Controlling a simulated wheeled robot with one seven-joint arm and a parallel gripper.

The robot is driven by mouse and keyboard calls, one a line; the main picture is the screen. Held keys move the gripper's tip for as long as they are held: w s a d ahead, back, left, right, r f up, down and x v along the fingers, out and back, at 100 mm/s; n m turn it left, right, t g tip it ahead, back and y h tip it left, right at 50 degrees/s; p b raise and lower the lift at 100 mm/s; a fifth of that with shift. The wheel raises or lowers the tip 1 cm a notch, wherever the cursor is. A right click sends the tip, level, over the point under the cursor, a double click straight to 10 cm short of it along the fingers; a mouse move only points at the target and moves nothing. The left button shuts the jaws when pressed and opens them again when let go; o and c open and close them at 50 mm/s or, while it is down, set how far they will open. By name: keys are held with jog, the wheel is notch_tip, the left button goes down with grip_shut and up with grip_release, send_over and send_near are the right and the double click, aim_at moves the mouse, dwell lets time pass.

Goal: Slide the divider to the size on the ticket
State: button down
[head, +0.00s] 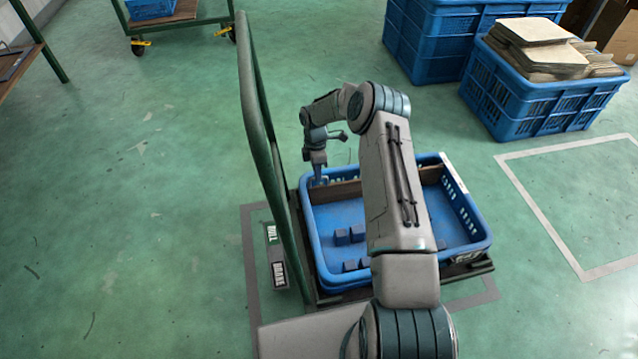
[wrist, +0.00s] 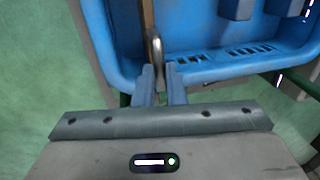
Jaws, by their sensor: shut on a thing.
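The divider (head: 345,191) is a brown upright panel across the far part of the blue tray (head: 484,243). Its edge (wrist: 148,15) also shows at the top of the wrist view, with a shiny metal loop (wrist: 154,45) at its end. My gripper (head: 319,180) is at the tray's far left, at the divider's left end. In the wrist view my gripper (wrist: 160,82) is shut on this loop, over the tray rim. My arm hides the divider's middle. I cannot tell which marking is the ticket; a small white and green label (head: 468,257) on the cart's front right is unreadable.
Dark blue blocks (head: 342,237) lie in the tray's near part. A tall green cart handle (head: 262,130) rises just left of my gripper. Small boxes with white markings (head: 280,275) sit left of the cart. Blue crates (head: 540,110) stand back right. Floor at left is open.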

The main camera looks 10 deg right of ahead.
jog(key=shift+w+r+b, duration=0.1)
jog(key=shift+w+b, duration=0.35)
jog(key=shift+w, duration=0.7)
jog(key=c, duration=1.5)
grip_release()
jog(key=w+r+p, duration=0.1)
jog(key=r, duration=0.3)
jog(key=r+p, duration=0.1)
jog(key=r, duration=0.4)
jog(key=w+r+p, duration=0.1)
jog(key=r+p, duration=0.1)
jog(key=r, duration=0.2)
jog(key=shift+w+r, duration=0.25)
jog(key=shift+w, duration=0.05)
